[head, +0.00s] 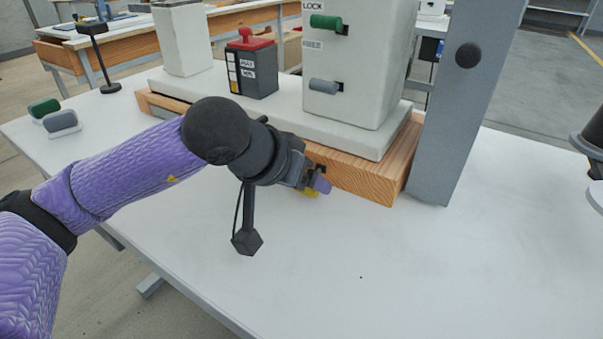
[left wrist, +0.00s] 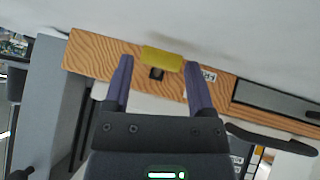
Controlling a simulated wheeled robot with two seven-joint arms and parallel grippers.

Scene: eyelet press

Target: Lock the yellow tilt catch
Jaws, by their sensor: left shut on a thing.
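The yellow tilt catch (left wrist: 162,59) sits on the edge of the wooden base, beside a small dark square opening. A sliver of the catch (head: 309,193) shows below my gripper in the head view. My left gripper (left wrist: 158,68) is shut on the catch, with one purple finger at each end of it. In the head view my left gripper (head: 315,184) is at the front of the wooden base (head: 360,176), mostly hidden by my wrist. My right gripper is not in view.
The pale press body (head: 350,60) carries a green lever (head: 326,22) and a grey lever (head: 323,86). A red-topped dark box (head: 252,68) stands left of it. A grey post (head: 455,110) rises at the right. The table's front (head: 380,270) is clear.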

